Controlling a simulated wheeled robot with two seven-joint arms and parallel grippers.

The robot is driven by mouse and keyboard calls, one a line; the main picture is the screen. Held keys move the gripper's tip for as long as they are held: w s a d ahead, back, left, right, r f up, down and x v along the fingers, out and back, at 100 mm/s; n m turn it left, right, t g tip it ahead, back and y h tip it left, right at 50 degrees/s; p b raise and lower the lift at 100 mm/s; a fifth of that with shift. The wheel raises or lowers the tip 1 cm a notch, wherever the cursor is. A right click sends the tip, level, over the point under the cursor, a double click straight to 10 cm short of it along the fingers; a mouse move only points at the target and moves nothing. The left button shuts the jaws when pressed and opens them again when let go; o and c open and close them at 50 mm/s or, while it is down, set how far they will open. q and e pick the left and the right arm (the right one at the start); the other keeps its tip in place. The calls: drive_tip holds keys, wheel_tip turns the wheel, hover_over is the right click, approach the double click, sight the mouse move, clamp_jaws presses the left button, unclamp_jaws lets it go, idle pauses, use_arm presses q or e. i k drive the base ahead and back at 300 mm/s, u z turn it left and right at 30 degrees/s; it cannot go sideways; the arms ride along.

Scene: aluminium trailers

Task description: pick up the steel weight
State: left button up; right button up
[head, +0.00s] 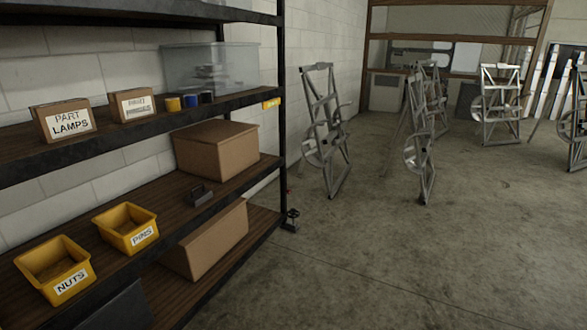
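A small dark metal block (201,195), which looks like the steel weight, sits on the middle wooden shelf (165,228) of the rack. It stands in front of a closed cardboard box (215,152) and to the right of the yellow PINS bin (127,228). I cannot make out its exact shape. Neither of my grippers is in view.
A yellow NUTS bin (55,270) stands at the left of the same shelf. The upper shelf (40,155) and black rack post (281,100) border the space. A cardboard box (208,240) is below.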

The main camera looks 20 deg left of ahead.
sight(199, 197)
drive_tip(key=z, duration=0.3)
drive_tip(key=i, duration=2.1)
drive_tip(key=u, duration=0.5)
drive_tip(key=i, duration=1.45)
drive_tip(key=u, duration=1.4)
drive_tip(key=i, duration=0.75)
drive_tip(key=u, duration=0.4)
